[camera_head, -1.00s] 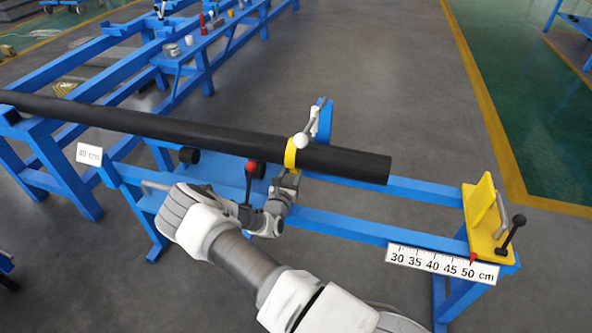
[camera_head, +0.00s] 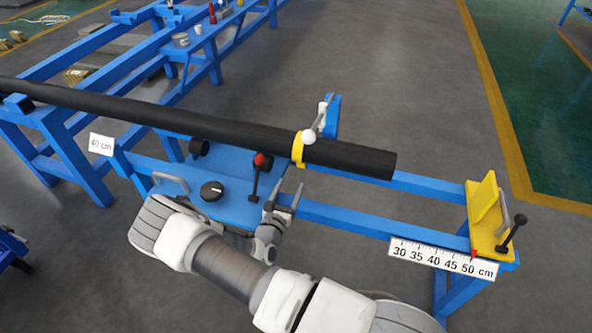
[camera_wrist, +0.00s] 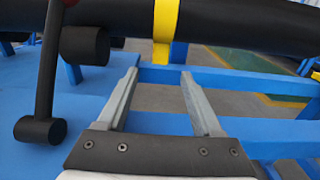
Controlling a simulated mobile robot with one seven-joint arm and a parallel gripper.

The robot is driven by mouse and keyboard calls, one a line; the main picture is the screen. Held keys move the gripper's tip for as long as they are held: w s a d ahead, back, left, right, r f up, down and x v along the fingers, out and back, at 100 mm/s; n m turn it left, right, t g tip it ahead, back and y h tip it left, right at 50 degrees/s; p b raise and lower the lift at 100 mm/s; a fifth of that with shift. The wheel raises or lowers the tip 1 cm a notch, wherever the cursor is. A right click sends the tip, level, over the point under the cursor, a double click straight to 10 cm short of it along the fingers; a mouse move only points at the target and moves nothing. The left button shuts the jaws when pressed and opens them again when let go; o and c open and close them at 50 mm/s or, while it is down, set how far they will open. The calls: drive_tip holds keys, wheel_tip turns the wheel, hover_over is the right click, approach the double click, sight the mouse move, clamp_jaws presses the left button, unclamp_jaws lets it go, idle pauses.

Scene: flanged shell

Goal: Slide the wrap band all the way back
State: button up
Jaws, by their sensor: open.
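The yellow wrap band (camera_head: 298,149) sits around the long black pipe (camera_head: 220,132), a short way in from the pipe's right end. A lever with a white ball knob (camera_head: 309,137) stands beside the band at its top right. The band also shows at the top middle of the wrist view (camera_wrist: 166,20). My gripper (camera_head: 285,192) is open and empty, below and in front of the band, apart from it. In the wrist view its two fingers (camera_wrist: 158,82) point toward the pipe, with the band above the gap between them.
A red-knobbed black lever (camera_head: 257,178) and a black dial (camera_head: 212,191) stand on the blue plate left of my gripper. A yellow stop (camera_head: 485,220) and a ruler (camera_head: 443,259) are at the right end of the blue frame. A "40 cm" sign (camera_head: 101,144) is at left.

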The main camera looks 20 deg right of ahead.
drive_tip(key=v, duration=0.6)
drive_tip(key=shift+p, duration=0.35)
drive_tip(key=s+d+r+m+g+h, duration=0.1)
drive_tip(key=s+d+r+m+g, duration=0.3)
drive_tip(key=r+m+g, duration=0.45)
drive_tip(key=s+d+r+m+g+h, duration=0.1)
drive_tip(key=s+d+r+m+g, duration=0.4)
drive_tip(key=r+m, duration=0.6)
drive_tip(key=s+a+r+m+t+y, duration=0.2)
drive_tip(key=s+a+r+m+y, duration=0.3)
drive_tip(key=s+r, duration=0.45)
drive_tip(key=s+a+r+m+t+y, duration=0.25)
drive_tip(key=s+r+m+y, duration=0.35)
drive_tip(key=r, duration=0.6)
wheel_tip(320, 180, up, 15)
drive_tip(key=n+y+p, duration=0.1)
drive_tip(key=p, duration=1.5)
drive_tip(key=shift+s, duration=0.2)
